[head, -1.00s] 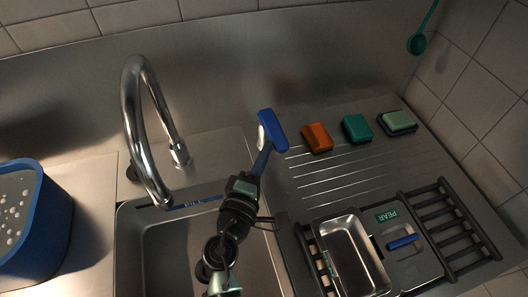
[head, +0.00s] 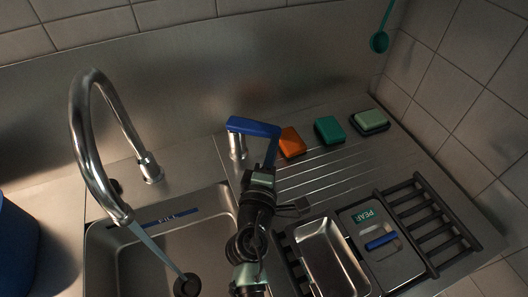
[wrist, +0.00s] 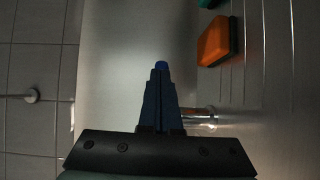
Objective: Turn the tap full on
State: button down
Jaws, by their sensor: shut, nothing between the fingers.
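The tap's chrome spout (head: 84,150) arches over the sink, and a stream of water (head: 152,245) runs from its end. The tap's blue lever (head: 252,127) sits on a chrome post (head: 237,147) to the right of the spout. It lies nearly crosswise in the head view. My gripper (head: 271,150) is shut and empty, its dark blue fingers at the lever's right end; whether they touch it I cannot tell.
Orange (head: 292,142), teal (head: 329,130) and green (head: 370,121) blocks stand behind the drainboard grooves. A metal tray (head: 330,258) and a dark rack (head: 430,225) are at right.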

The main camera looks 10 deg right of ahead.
jog(key=shift+w+d, duration=0.6)
jog(key=shift+d, duration=0.05)
jog(key=shift+d+r, duration=0.1)
jog(key=shift+r, duration=0.1)
jog(key=b+v, duration=0.2)
jog(key=v, duration=1.1)
jog(key=shift+f, duration=0.15)
